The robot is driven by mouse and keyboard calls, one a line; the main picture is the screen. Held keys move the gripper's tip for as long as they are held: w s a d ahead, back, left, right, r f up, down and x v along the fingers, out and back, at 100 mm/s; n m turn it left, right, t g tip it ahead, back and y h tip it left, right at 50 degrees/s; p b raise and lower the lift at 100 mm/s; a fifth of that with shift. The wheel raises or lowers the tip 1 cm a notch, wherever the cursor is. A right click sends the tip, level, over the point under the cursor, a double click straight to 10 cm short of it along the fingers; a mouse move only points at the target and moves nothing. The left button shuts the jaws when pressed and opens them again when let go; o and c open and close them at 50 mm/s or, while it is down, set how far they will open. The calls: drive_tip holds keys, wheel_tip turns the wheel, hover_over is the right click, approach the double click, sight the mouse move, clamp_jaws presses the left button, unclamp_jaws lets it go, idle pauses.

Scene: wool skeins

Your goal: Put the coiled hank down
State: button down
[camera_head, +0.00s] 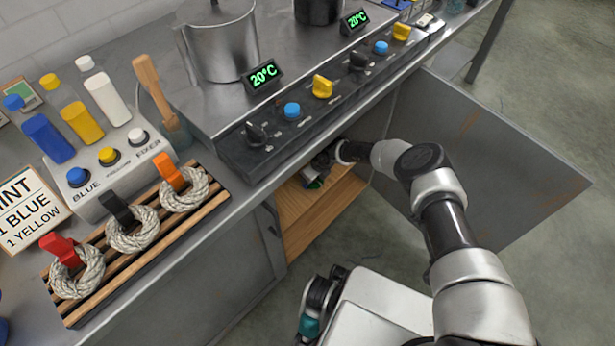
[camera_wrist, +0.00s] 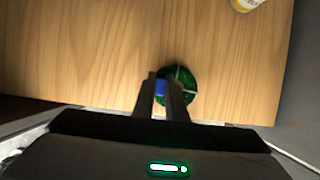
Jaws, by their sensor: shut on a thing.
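A dark green round coiled hank (camera_wrist: 185,80) with a blue tag (camera_wrist: 160,87) shows in the wrist view, over a wooden board. My gripper (camera_wrist: 162,86) is shut on the blue tag, with the green coil beyond and beside the fingers. I cannot tell whether the coil touches the wood. In the head view my arm reaches into the open cabinet under the counter, and a bit of green (camera_head: 313,185) shows near my gripper (camera_head: 318,178). Three pale hanks, with a red clip (camera_head: 77,284), a black clip (camera_head: 133,238) and an orange clip (camera_head: 184,203), lie on a slatted rack (camera_head: 75,318).
The wooden shelf (camera_head: 325,215) is mostly bare. A white and yellow container (camera_wrist: 245,4) stands at its far right in the wrist view. The open cabinet door (camera_head: 500,150) is beside my arm. The counter edge and knob panel (camera_head: 240,160) overhang the shelf.

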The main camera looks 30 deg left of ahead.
drive_tip(key=c, duration=1.8)
unclamp_jaws()
drive_tip(key=shift+f, duration=0.1)
drive_tip(key=shift+o, duration=0.2)
drive_tip(key=shift+r, duration=0.25)
drive_tip(key=p+v, duration=0.3)
drive_tip(key=v, duration=0.4)
drive_tip(key=shift+r+p, duration=0.2)
drive_tip(key=shift+p, duration=0.1)
drive_tip(key=shift+d, duration=0.1)
